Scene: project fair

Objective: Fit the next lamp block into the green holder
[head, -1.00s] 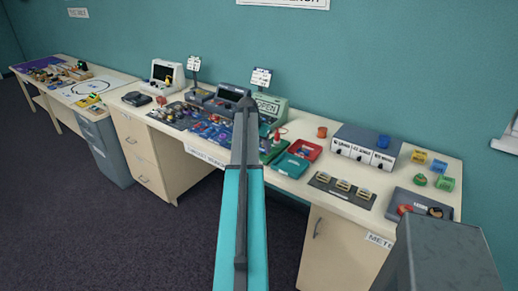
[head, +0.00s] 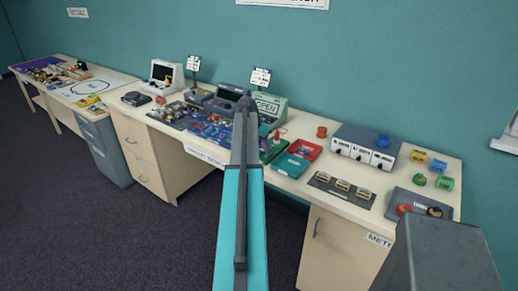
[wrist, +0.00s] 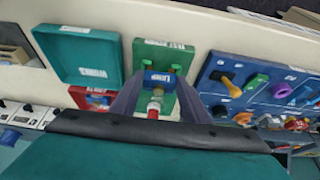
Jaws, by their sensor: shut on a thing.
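My gripper (wrist: 158,82) is shut on a lamp block (wrist: 162,77), a blue labelled block with a brass, white and red lamp part toward the camera. The green holder (wrist: 152,55) lies behind the block in the wrist view, and the block overlaps its lower middle. I cannot tell if the block touches the holder or is just above it. In the head view the green holder (head: 273,152) is partly hidden by my arm. A small red-topped piece (head: 277,135) over it looks like the held lamp. The gripper fingers are not clear there.
A teal tray (wrist: 62,62) and a red tray (wrist: 76,93) lie beside the holder. A blue panel with several knobs and parts (wrist: 224,72) is close on the other side.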

